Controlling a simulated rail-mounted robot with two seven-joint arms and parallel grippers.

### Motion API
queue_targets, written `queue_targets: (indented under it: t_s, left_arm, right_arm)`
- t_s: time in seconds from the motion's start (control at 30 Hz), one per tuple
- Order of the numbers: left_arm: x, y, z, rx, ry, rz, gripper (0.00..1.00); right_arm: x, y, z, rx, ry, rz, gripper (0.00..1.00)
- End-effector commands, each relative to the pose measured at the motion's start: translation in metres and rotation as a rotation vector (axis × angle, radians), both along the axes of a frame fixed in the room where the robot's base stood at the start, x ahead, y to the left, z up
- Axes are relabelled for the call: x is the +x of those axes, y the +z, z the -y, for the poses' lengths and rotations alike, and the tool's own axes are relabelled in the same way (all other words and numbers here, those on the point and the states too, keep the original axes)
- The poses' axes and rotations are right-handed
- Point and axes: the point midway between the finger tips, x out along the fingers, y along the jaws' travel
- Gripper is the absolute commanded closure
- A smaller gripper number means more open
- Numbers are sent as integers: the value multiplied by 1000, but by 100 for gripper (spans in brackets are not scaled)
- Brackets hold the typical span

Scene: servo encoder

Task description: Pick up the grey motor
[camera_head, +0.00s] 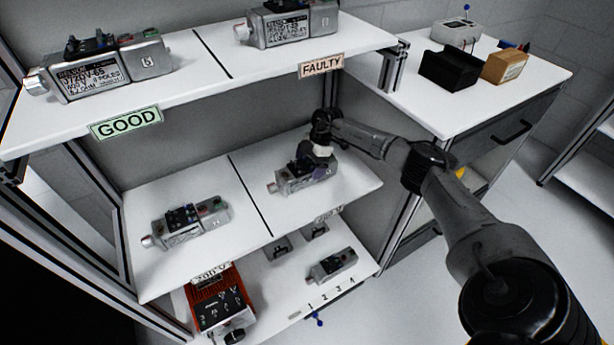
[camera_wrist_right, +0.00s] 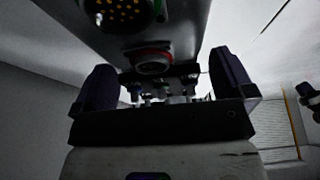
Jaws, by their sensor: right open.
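A grey motor (camera_head: 291,184) lies on the right half of the middle shelf. My right gripper (camera_head: 316,166) is at this motor, over its top and right part, and hides some of it. In the right wrist view the grey motor (camera_wrist_right: 150,45) fills the top middle, with a round multi-pin connector and a red-ringed port. The two dark fingers of my right gripper (camera_wrist_right: 165,75) stand apart, one on each side of the motor's lower part. Whether they touch it I cannot tell. My left gripper is not in view.
Similar grey motors lie on the GOOD side (camera_head: 105,70) and FAULTY side (camera_head: 290,24) of the top shelf and at the middle shelf's left (camera_head: 187,226). A smaller unit (camera_head: 332,265) and a red box (camera_head: 218,300) are below. The top shelf (camera_head: 215,85) overhangs the middle one.

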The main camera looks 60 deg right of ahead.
Motion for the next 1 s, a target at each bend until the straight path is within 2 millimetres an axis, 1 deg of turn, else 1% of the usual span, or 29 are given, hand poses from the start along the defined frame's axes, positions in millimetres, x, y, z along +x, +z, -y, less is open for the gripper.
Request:
queue_targets:
  t_s: [0.03, 0.13, 0.4, 1.0]
  left_arm:
    - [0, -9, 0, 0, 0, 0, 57]
    - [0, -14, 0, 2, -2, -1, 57]
    - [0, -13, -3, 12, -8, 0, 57]
    - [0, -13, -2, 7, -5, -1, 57]
  right_arm:
    - [2, -12, -3, 1, 1, 0, 0]
    - [4, -20, -6, 0, 1, 0, 0]
    - [4, -20, -7, -1, 1, 1, 0]
    - [4, -20, -8, -1, 1, 1, 57]
